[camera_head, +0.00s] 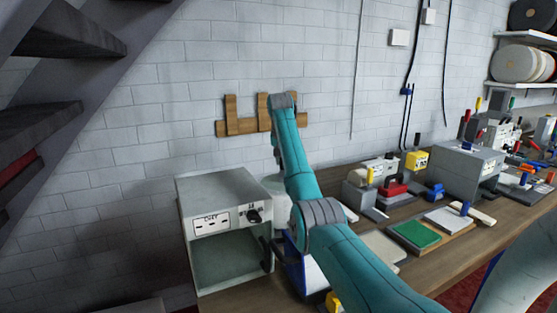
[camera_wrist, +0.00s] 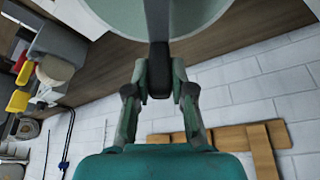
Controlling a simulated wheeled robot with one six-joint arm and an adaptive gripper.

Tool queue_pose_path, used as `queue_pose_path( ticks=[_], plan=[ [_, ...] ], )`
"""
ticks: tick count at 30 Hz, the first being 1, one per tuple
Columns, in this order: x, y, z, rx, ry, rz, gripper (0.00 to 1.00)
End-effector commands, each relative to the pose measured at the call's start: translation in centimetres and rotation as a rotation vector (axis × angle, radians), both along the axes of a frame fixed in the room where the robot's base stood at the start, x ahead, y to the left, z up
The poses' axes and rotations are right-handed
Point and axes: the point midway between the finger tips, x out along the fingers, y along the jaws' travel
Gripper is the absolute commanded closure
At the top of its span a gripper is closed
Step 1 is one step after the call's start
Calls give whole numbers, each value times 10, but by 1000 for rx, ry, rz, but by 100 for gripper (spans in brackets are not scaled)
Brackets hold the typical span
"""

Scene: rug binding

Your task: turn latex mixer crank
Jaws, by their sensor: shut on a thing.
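In the wrist view my gripper (camera_wrist: 159,78) is shut on the dark grip of the mixer crank (camera_wrist: 158,28), with one finger on each side of it. The crank's flat bar runs up from the grip across a pale grey-green round body, the latex mixer (camera_wrist: 205,14), which is cut off by the top edge. In the head view the mixer (camera_head: 273,186) shows only as a pale patch behind my teal arm. My gripper and the crank are hidden there by the arm.
A grey open-fronted cabinet (camera_head: 187,225) with a black knob (camera_head: 253,215) stands left of my arm. A wooden wall rack (camera_head: 232,117) hangs behind. The bench (camera_head: 440,240) on the right holds a green pad (camera_head: 414,234), a grey machine (camera_head: 465,166) and several small tools.

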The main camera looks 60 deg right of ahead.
Motion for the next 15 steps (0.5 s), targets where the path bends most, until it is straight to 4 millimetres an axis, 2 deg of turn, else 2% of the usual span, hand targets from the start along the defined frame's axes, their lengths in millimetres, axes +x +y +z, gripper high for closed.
queue_pose_path(
  ticks=[15],
  plan=[
    [-26, -5, 0, 2, 3, -489, 100]
  ],
)
